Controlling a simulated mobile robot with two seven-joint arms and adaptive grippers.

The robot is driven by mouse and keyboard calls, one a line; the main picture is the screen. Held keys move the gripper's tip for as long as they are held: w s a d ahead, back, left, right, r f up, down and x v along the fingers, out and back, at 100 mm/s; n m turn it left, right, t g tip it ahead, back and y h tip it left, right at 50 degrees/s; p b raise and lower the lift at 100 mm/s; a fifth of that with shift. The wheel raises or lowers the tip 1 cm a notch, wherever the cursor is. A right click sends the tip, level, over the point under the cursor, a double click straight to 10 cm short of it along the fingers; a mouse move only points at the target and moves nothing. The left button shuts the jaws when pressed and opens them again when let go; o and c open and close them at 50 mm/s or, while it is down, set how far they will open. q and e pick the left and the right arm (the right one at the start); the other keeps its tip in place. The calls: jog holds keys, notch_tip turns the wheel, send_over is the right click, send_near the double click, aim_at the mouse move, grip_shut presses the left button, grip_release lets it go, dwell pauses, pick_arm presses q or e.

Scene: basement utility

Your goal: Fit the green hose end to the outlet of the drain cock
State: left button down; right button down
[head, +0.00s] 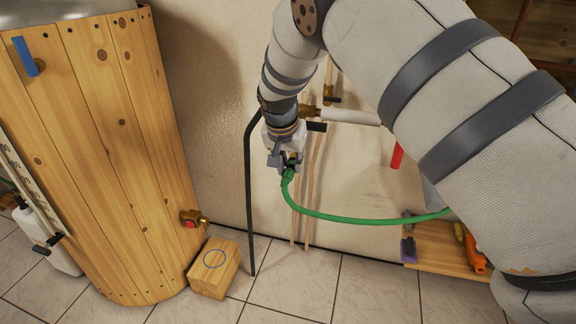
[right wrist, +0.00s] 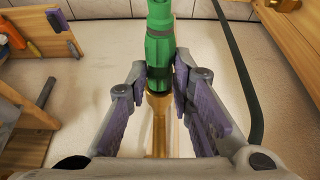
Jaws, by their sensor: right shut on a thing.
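The green hose end (head: 289,175) is held in my right gripper (head: 285,162), in front of the pale wall. In the right wrist view, the fingers (right wrist: 160,80) are closed around the dark collar of the green hose end (right wrist: 160,38). A brass-coloured length lies below the collar; I cannot tell whether it belongs to the hose. The brass drain cock (head: 194,217) with a red part sits low on the wooden tank (head: 120,150), to the left of and below the gripper. It also shows in the right wrist view at the top right corner (right wrist: 286,4). The hose end is apart from it. My left gripper is not in view.
A wooden block (head: 214,268) with a blue ring stands on the tiled floor below the cock. A black pipe (head: 249,190) stands between cock and gripper. Copper pipes (head: 311,200) are behind the hose. A low wooden shelf (head: 440,250) with tools is at right.

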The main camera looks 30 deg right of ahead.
jog(key=c, duration=1.3)
grip_release()
jog(key=v, duration=1.2)
jog(key=shift+w, duration=0.1)
jog(key=shift+r, duration=0.1)
